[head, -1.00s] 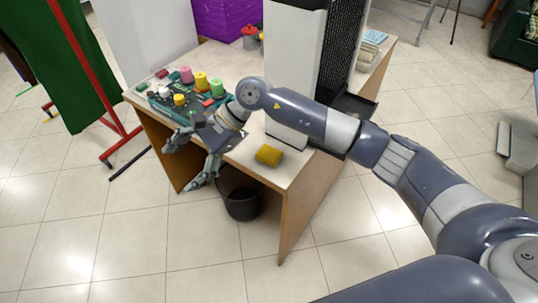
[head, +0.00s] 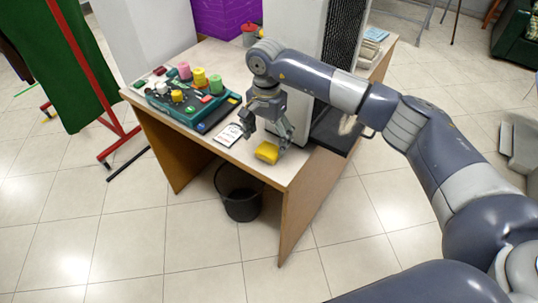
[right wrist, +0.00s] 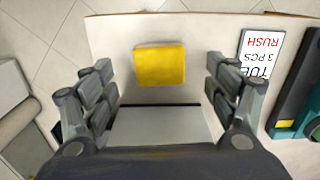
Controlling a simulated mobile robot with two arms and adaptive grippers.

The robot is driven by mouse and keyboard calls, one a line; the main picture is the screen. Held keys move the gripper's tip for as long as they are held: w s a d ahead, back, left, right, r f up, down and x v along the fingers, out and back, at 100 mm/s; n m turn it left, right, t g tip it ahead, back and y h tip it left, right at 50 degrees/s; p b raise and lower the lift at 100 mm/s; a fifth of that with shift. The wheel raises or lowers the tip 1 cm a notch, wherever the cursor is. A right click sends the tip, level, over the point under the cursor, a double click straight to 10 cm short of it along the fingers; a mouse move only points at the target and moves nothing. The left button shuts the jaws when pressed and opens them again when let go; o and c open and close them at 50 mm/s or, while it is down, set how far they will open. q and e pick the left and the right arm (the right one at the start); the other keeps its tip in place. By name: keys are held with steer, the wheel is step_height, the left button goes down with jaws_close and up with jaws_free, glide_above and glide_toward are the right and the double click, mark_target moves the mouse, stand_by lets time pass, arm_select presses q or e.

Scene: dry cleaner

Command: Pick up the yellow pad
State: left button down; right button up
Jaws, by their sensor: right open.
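The yellow pad (head: 267,153) lies on the wooden table (head: 283,172) near its front right corner. It also shows in the right wrist view (right wrist: 160,66), ahead of the fingers and roughly centred between them. My right gripper (head: 262,141) is open and empty, above and just behind the pad in the head view. In the wrist view, its two fingers (right wrist: 161,88) are spread wider than the pad. I see no contact with the pad. My left gripper is not in view.
A white ticket (head: 229,134) lies left of the gripper; it reads RUSH in the wrist view (right wrist: 261,50). A teal tray (head: 203,115) with thread spools stands further left. A tall white machine (head: 300,75) stands behind. A black bin (head: 241,203) sits on the floor below.

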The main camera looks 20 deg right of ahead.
mark_target(267, 151)
step_height(267, 151, down, 5)
steer(key=shift+r+b, duration=0.1)
steer(key=shift+b, duration=0.8)
steer(key=shift+s, duration=0.1)
steer(key=shift+c, duration=0.2)
steer(key=c, duration=0.9)
steer(key=shift+r, duration=0.15)
